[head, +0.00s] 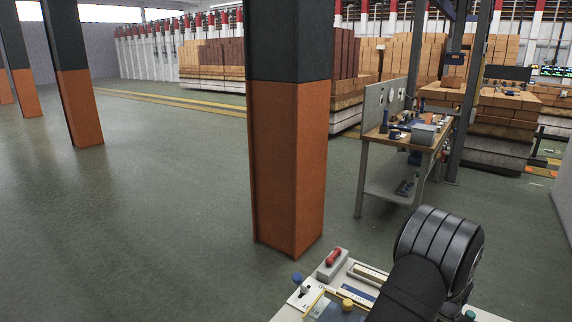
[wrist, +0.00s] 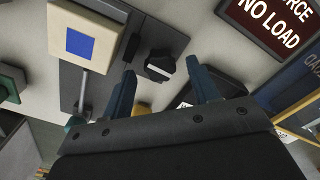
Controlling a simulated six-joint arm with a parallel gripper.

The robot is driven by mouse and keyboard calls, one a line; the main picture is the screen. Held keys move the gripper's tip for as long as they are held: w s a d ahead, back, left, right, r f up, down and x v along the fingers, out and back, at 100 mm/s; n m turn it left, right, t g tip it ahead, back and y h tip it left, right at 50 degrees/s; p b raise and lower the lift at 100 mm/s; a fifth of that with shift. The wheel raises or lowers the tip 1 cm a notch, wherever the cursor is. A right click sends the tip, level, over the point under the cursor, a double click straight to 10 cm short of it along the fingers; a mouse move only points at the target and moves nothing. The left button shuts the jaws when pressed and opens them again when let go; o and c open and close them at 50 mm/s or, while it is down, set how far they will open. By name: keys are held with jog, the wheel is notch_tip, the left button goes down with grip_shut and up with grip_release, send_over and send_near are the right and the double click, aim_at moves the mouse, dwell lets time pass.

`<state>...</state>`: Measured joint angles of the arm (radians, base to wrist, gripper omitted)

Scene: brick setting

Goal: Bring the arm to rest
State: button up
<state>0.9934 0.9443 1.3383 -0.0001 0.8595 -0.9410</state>
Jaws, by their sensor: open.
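My gripper (wrist: 161,67) shows in the wrist view with its two blue-grey fingers spread apart. I see nothing held between them. Past the fingertips is a black knob-like part with a white mark (wrist: 160,67); I cannot tell how far off it is. In the head view my dark arm is at the lower right, above a panel (head: 280,313); the gripper itself does not show there.
The panel carries a red-handled part (head: 333,258), a blue knob (head: 297,278) and a yellow knob (head: 347,304). The wrist view shows a cream block with a blue square (wrist: 84,22) and a "NO LOAD" sign (wrist: 270,25). An orange-black column (head: 285,150) and workbench (head: 375,140) stand beyond.

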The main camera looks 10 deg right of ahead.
jog(key=shift+f, duration=0.65)
jog(key=m, duration=0.4)
jog(key=shift+s, duration=0.1)
jog(key=shift+s+a+r+m, duration=0.1)
jog(key=shift+s+r+m, duration=0.05)
jog(key=shift+m, duration=0.45)
jog(key=m, duration=0.7)
jog(key=shift+a+f, duration=0.15)
jog(key=shift+f, duration=0.15)
jog(key=m, duration=0.5)
jog(key=shift+w+d+r, duration=0.2)
jog(key=shift+w+r, duration=0.05)
